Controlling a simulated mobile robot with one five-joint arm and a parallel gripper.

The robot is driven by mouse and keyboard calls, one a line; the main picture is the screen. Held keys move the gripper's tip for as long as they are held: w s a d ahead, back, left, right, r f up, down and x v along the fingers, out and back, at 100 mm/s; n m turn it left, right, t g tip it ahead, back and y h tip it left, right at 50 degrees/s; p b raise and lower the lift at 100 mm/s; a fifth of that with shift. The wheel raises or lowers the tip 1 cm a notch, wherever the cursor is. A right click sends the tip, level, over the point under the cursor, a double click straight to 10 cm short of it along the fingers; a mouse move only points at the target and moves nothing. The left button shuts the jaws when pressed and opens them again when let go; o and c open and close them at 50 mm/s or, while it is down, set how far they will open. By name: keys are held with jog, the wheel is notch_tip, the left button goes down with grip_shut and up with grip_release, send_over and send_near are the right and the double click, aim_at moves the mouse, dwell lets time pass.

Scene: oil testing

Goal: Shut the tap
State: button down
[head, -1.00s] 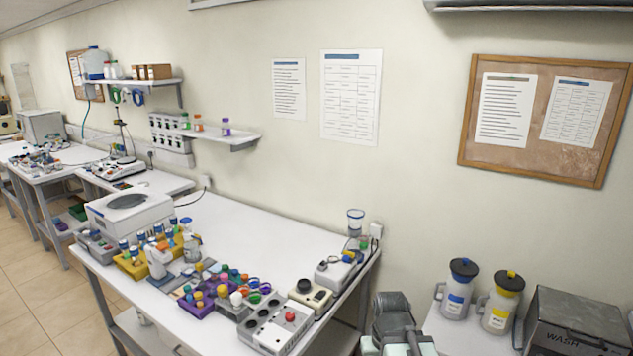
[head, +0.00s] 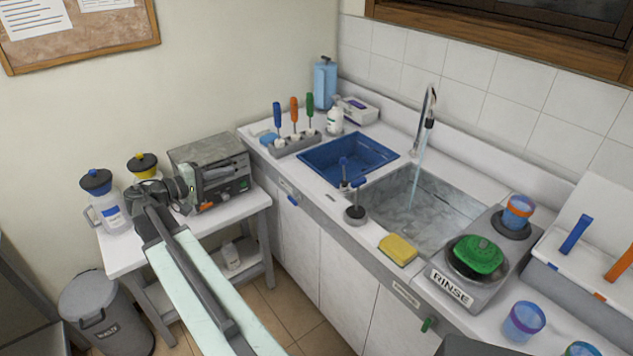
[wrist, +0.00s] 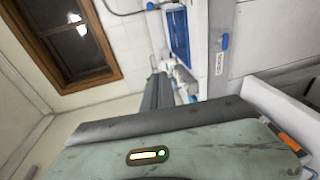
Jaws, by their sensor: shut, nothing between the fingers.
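The tap (head: 428,112) is a slim metal spout at the back of the sink in the head view. Water runs from it in a thin stream into the steel sink (head: 462,217). A blue lever (head: 292,200) is on the counter's front face, left of the sink, and a green lever (head: 427,325) is further right. A blue-topped stick on a round dark base (head: 355,215) stands at the sink's near left corner. My gripper (head: 216,173) is shut and empty, in front of the grey box, well left of the sink and apart from the tap.
A blue basin (head: 349,158) is left of the sink. A yellow sponge (head: 398,250) lies on the front edge. The RINSE unit (head: 467,285) with a green item is at right. A grey box (head: 211,160) and jugs (head: 107,205) stand on the side table. Floor shows between table and counter.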

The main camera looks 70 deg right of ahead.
jog(key=s+d+f+m+g+b, duration=0.2)
jog(key=s+d+g, duration=0.1)
jog(key=s+d, duration=0.35)
jog(key=m+g+y+b, duration=0.1)
jog(key=y+b, duration=0.1)
send_near(344, 171)
jog(key=s+d+r, duration=0.1)
jog(key=d, duration=0.1)
jog(key=s+d+r, duration=0.2)
